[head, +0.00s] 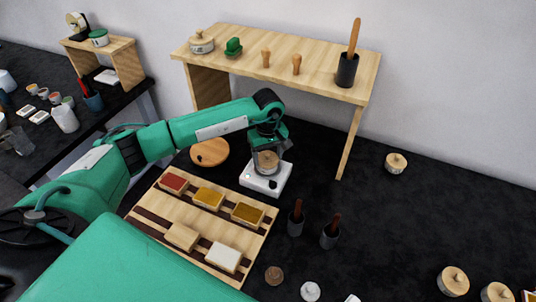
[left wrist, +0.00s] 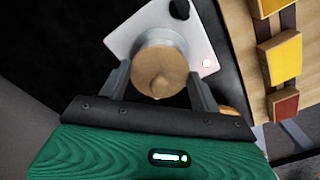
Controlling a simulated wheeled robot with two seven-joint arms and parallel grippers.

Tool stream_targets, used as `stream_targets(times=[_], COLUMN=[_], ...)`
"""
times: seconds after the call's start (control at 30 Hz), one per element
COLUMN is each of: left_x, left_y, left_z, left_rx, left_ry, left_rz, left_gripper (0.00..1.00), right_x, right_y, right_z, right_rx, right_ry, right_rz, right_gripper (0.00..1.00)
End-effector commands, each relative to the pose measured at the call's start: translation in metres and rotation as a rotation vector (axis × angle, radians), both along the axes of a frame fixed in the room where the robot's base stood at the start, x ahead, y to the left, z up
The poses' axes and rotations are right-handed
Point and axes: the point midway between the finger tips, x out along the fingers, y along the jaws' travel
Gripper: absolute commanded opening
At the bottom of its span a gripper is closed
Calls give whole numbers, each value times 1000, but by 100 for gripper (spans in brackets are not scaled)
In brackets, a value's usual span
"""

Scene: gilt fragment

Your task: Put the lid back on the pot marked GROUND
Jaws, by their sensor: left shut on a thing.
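My left gripper (head: 268,160) is shut on a small round grey vessel with a knobbed wooden top, over a white scale-like device. In the left wrist view the wooden top (left wrist: 160,72) and grey rim (left wrist: 178,38) show between the gripper's fingers (left wrist: 160,85). I cannot tell whether the vessel touches the device. A lidded pale pot (head: 201,42) with a label stands on the shelf's left end. Similar pale knobbed things are at the right (head: 396,163) and lower right (head: 453,281). I cannot read GROUND on any. My right gripper is out of view.
The white device (head: 258,182) stands behind a wooden rack (head: 192,218) of coloured blocks. A round wooden board (head: 209,153) lies left of it. Two dark cups (head: 296,223) (head: 330,236) stand to the right. A wooden shelf (head: 300,82) rises behind. The black table right of the cups has free room.

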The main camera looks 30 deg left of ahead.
Motion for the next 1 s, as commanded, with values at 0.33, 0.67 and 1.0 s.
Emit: stream_targets(times=[0.33,0.67,1.0], left_x=[0,-1,0], left_y=[0,0,0], left_z=[-1,0,0], left_rx=[1,1,0], left_ry=[-1,1,0], left_rz=[0,1,0], left_gripper=[42,42,42], right_x=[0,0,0], right_y=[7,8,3], right_z=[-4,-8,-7], right_rx=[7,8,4], right_ry=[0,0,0], right_rz=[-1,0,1], right_gripper=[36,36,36])
